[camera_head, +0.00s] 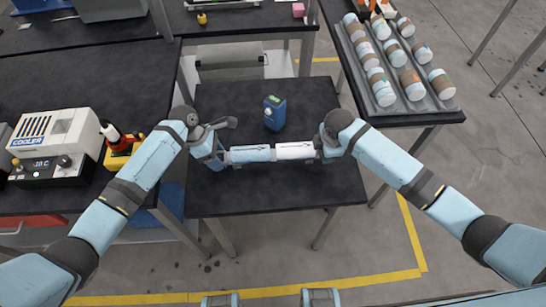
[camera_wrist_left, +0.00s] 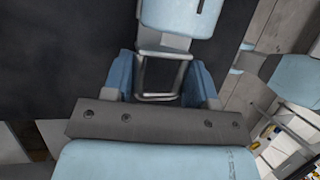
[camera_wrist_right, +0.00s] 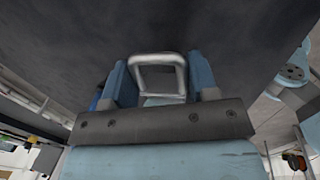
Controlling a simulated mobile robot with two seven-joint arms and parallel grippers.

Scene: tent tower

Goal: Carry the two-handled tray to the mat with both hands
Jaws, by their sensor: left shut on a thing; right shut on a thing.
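The tray looks like a narrow bar, light blue (camera_head: 250,154) on its left half and white (camera_head: 295,151) on its right, over the dark middle table. My left gripper (camera_head: 219,154) is at its left end. In the left wrist view its fingers close about a metal loop handle (camera_wrist_left: 160,97), with a light blue part (camera_wrist_left: 180,15) beyond. My right gripper (camera_head: 324,148) is at the right end. In the right wrist view its fingers flank another metal loop handle (camera_wrist_right: 158,60). Whether the tray touches the table is unclear. I cannot make out a mat.
A blue box-like device (camera_head: 274,113) stands on the middle table (camera_head: 270,190), just behind the tray. A cooler unit (camera_head: 55,140) sits on the left table. A rack of several cans (camera_head: 437,104) is on the right table. The table's front part looks clear.

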